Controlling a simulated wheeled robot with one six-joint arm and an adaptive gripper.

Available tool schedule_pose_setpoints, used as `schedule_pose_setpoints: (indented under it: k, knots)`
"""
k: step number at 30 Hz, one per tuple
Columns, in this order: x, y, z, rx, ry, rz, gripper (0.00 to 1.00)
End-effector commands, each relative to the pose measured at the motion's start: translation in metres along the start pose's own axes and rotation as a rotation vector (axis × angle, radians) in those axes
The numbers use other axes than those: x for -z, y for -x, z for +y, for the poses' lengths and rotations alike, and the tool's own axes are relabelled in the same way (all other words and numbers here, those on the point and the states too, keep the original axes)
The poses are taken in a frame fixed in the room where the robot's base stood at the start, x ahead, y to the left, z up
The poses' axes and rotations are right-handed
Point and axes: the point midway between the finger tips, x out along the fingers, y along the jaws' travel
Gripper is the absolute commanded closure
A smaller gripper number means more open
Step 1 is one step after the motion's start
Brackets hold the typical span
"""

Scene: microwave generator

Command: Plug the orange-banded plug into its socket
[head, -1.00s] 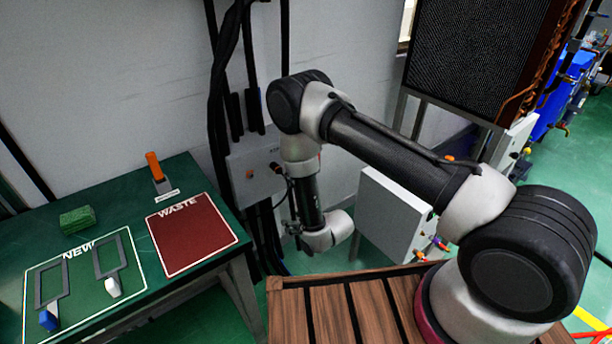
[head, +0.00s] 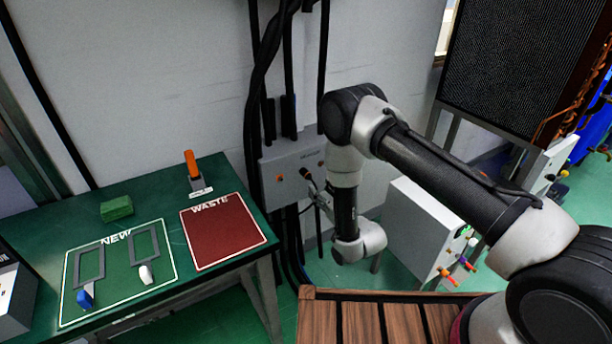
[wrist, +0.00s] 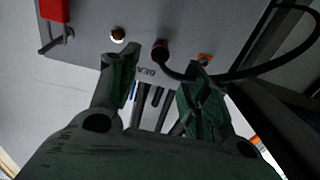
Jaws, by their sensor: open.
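A grey wall box (head: 290,160) carries a dark plug (head: 305,173) with a black cable, between two orange-marked fittings. In the wrist view the dark plug (wrist: 160,50) sits at the box face, its cable curving right. A brownish tint shows on it; a clear orange band cannot be made out. An orange-edged fitting (wrist: 117,35) is left of it and an orange fitting (wrist: 204,59) right. My gripper (wrist: 160,68) is open and empty, its fingers spread below the plug, apart from it. In the head view it is small and dark beside the box.
A green table (head: 160,205) at left bears a red WASTE mat (head: 222,232), a NEW area (head: 118,270), a green block (head: 117,208) and an orange-handled item (head: 192,165). A white box (head: 425,230) with coloured plugs stands right. Black cables hang along the wall.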

Motion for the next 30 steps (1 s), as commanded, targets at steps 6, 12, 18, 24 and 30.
schedule_pose_setpoints:
  k: [6,12,18,24,30]
  knots:
    - [0.001,-0.024,0.0,0.0,0.0,0.003,0.53]
    - [0.0,-0.053,0.0,0.0,0.0,0.001,0.53]
    - [0.0,-0.075,0.0,0.0,0.0,0.0,0.53]
    - [0.0,-0.086,0.0,0.0,0.0,-0.001,0.53]
    - [0.0,-0.087,0.0,0.0,0.0,-0.001,0.53]
